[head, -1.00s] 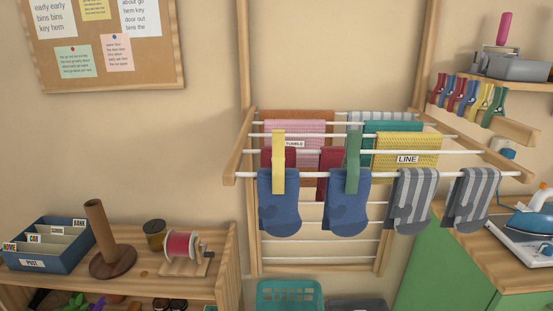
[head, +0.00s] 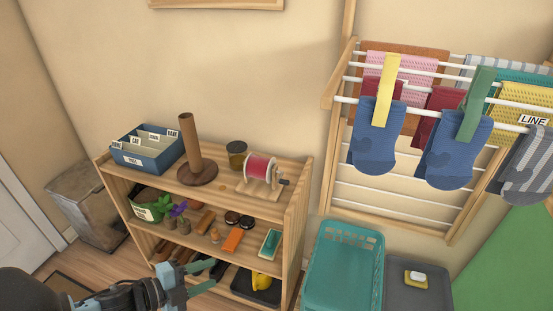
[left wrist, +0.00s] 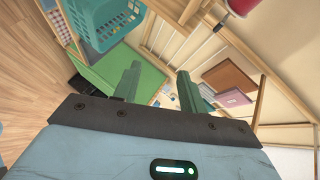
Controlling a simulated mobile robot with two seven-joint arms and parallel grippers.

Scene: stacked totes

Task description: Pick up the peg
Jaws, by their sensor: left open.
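A yellow clothes peg (head: 386,90) is clipped over a blue sock (head: 376,140) on the front rail of the drying rack (head: 334,85). A green clothes peg (head: 475,103) is on a second blue sock (head: 450,150) to its right. My left gripper (head: 196,278) is low at the bottom left of the head view, in front of the shelf unit, far from both pegs. Its two green fingers also show apart in the left wrist view (left wrist: 160,72), with nothing between them. My right gripper is out of view.
The wooden shelf unit (head: 297,205) carries a blue card box (head: 150,155), a brown upright post (head: 192,145) and a red spool (head: 259,167). A teal basket (head: 342,270) stands below the rack. A metal bin (head: 88,205) is left of the shelves.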

